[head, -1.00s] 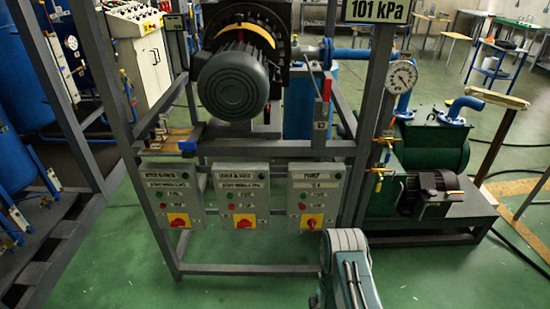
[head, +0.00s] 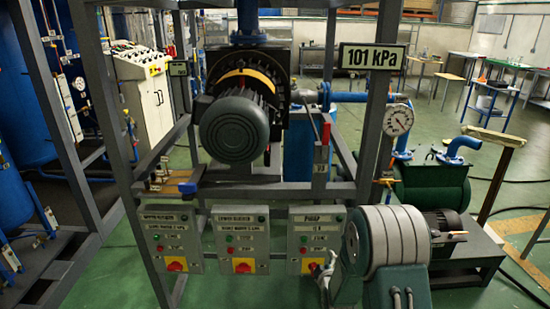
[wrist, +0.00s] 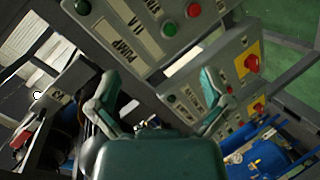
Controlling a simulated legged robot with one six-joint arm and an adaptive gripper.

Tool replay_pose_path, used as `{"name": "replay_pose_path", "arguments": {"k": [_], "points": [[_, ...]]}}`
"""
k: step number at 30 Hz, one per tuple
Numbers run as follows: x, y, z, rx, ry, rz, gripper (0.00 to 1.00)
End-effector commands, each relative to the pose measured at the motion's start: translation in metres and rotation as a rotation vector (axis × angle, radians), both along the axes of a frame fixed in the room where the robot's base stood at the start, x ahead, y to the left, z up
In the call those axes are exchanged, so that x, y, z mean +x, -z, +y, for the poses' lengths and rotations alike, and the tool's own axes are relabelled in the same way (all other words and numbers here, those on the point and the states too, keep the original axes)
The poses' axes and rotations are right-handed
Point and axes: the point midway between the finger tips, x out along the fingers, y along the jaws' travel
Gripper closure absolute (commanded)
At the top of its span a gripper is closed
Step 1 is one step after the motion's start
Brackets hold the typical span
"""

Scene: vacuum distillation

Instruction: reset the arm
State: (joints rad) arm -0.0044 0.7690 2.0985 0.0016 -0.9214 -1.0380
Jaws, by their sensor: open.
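My arm (head: 392,245) rises at the lower right of the head view. My gripper (head: 325,277) is in front of the lower right part of the PUMP control box (head: 316,226) and partly hides it. In the wrist view my gripper (wrist: 158,98) is open, its two fingers spread with nothing between them. The PUMP box (wrist: 135,22) shows at the top there, tilted, with a green and a red button. I cannot tell whether the fingers touch the box.
Two more control boxes (head: 169,238) (head: 240,239) with red-and-yellow switches hang beside it on a grey frame (head: 375,130). A large motor (head: 234,125) sits above. A gauge (head: 398,120) and a green pump (head: 435,190) stand at right.

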Motion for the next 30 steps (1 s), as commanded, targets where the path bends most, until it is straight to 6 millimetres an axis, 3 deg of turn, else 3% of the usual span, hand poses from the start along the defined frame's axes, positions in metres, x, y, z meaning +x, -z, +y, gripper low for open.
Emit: {"name": "replay_pose_path", "arguments": {"k": [1, 3, 8, 14, 23, 30], "points": [[0.000, -0.021, 0.000, 0.029, 0.013, 0.012, 0.00], [-0.005, -0.042, 0.000, 0.077, 0.033, 0.048, 0.00], [-0.022, -0.090, -0.001, 0.182, 0.086, 0.126, 0.00], [-0.058, -0.144, -0.001, 0.305, 0.164, 0.224, 0.00], [-0.135, -0.209, -0.001, 0.479, 0.304, 0.365, 0.00], [-0.213, -0.245, -0.002, 0.606, 0.438, 0.470, 0.00]]}}
